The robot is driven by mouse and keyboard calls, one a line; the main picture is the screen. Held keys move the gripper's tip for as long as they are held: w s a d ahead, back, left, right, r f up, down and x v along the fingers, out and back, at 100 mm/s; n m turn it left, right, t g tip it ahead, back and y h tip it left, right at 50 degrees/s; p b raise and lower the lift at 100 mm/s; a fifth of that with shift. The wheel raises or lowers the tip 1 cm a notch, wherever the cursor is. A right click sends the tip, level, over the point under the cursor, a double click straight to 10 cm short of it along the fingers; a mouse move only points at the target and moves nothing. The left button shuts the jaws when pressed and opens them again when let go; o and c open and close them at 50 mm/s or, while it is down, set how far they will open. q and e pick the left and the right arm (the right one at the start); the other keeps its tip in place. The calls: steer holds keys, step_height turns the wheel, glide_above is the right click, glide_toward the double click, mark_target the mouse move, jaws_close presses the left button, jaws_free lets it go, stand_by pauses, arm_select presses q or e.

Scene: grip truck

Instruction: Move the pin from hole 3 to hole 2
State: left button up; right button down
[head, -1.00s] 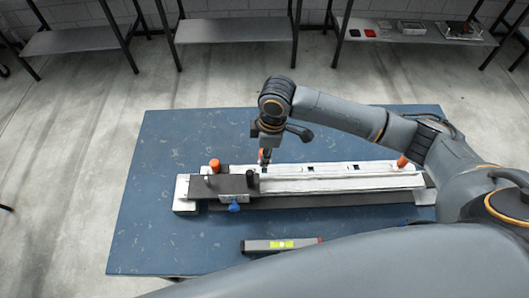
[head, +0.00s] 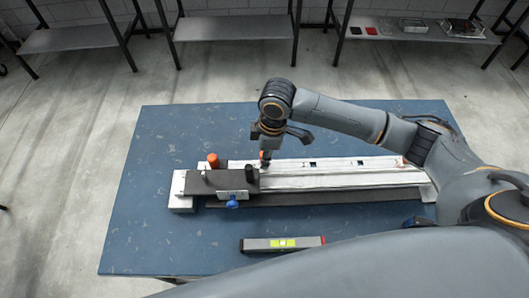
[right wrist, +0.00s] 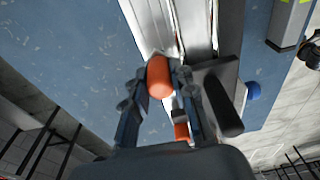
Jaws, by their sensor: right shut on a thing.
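A long pale metal rail fixture (head: 345,181) lies across the blue table, with small dark square holes along its top. My right gripper (head: 265,153) points down at the rail, just right of the dark block at its left end. It is shut on an orange pin (right wrist: 160,76), whose rounded end shows between the fingertips in the right wrist view. I cannot tell whether this pin is in a hole or clear of it. A second orange pin (head: 213,160) stands upright at the left end. My left gripper is not in view.
A spirit level (head: 282,244) lies on the table (head: 160,245) in front. Shelves stand at the back.

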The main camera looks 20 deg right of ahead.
steer(key=shift+f, duration=0.3)
steer(key=c, duration=1)
jaws_free()
steer(key=shift+c, duration=0.2)
steer(key=shift+r, duration=0.1)
step_height(320, 180, up, 12)
steer(key=d, duration=0.1)
steer(key=shift+s+d, duration=0.15)
steer(key=shift+s, duration=0.05)
